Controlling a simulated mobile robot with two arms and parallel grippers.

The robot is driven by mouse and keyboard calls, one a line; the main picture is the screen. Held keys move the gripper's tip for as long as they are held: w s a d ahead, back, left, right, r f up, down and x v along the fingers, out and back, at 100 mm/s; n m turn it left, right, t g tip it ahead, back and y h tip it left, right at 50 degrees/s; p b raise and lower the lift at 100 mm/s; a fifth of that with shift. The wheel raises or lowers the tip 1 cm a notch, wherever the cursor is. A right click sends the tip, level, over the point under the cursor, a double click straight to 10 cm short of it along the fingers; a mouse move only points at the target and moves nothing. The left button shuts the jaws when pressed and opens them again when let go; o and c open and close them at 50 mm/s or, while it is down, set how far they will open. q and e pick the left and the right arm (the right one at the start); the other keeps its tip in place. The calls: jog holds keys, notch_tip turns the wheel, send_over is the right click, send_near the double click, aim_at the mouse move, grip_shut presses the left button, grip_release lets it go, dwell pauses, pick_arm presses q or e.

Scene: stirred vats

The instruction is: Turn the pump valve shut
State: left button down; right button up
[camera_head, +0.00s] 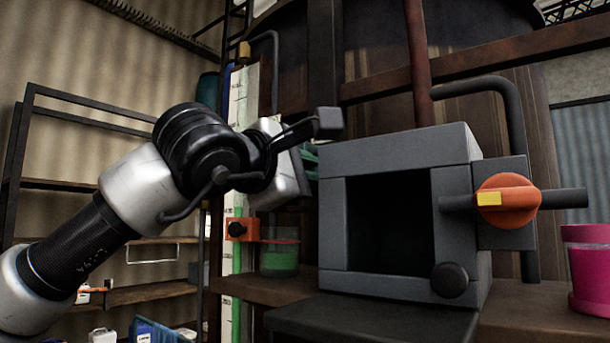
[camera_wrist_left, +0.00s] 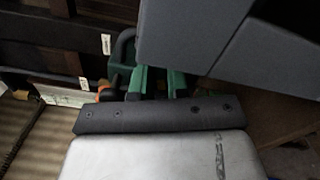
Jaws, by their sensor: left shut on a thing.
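An orange round valve knob (camera_head: 508,201) with a yellow mark sits on a grey block at the right side of a grey box-shaped housing (camera_head: 395,155). A dark pipe runs through the block. My left gripper (camera_head: 308,165) is left of the housing, well apart from the knob, its fingers mostly hidden behind the wrist. In the left wrist view, my left gripper (camera_wrist_left: 158,78) shows beyond a dark bar, beside the grey housing (camera_wrist_left: 225,40). My right gripper is not in view.
A smaller orange fitting with a black knob (camera_head: 237,230) is on the gauge post. A glass of green liquid (camera_head: 280,255) and a pink container (camera_head: 588,270) stand on the wooden ledge. A bent dark pipe (camera_head: 515,110) rises behind the housing. Shelving (camera_head: 90,120) is at left.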

pick_arm(q)
jog(key=shift+d+f+m, duration=0.1)
jog(key=shift+m, duration=1.9)
jog(key=c, duration=1.1)
grip_release()
jog(key=shift+s, duration=0.1)
jog(key=b+v, duration=0.4)
jog(key=v, duration=0.7)
